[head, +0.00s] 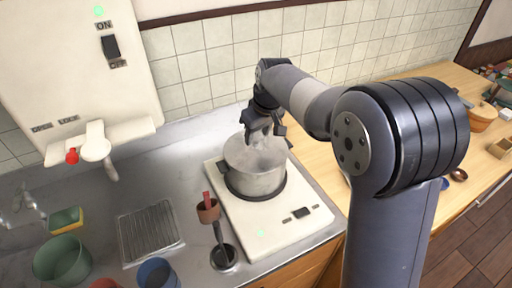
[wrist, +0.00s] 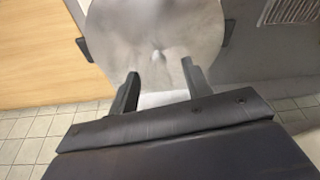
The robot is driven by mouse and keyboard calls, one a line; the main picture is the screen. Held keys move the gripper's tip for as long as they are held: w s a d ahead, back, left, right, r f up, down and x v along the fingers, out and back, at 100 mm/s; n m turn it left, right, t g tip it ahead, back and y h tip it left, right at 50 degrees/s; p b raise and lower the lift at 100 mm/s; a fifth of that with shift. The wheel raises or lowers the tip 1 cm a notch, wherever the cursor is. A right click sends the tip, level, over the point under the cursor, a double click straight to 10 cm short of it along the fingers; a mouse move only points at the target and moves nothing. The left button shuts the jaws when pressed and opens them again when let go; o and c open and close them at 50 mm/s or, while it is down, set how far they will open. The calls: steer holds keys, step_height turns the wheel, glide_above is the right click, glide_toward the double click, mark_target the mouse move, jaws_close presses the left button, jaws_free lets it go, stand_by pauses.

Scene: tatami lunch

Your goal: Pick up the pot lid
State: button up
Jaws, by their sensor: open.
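The pot lid (wrist: 150,25) is a pale grey disc with a small knob (wrist: 158,56) in its middle. It appears to sit on the grey pot (head: 255,181), whose dark side handles show in the wrist view. The pot stands on the burner of a white stove (head: 270,225). My gripper (head: 262,138) is over the pot in the head view and partly hides the lid there. In the wrist view my gripper (wrist: 160,68) is open, with one finger on each side of the knob's line. The knob lies near the fingertips; I cannot tell the remaining gap.
A brown cup (head: 208,211) and an upright ladle-like tool (head: 222,250) stand left of the stove. A drain grate (head: 150,232), green bowl (head: 62,260), blue cup (head: 158,274) and sponge (head: 67,220) are further left. A tiled wall (head: 200,65) is behind.

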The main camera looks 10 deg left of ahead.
mark_target(256, 141)
steer(key=shift+x, duration=1.55)
steer(key=shift+c, duration=0.4)
steer(key=shift+w, duration=0.1)
jaws_close()
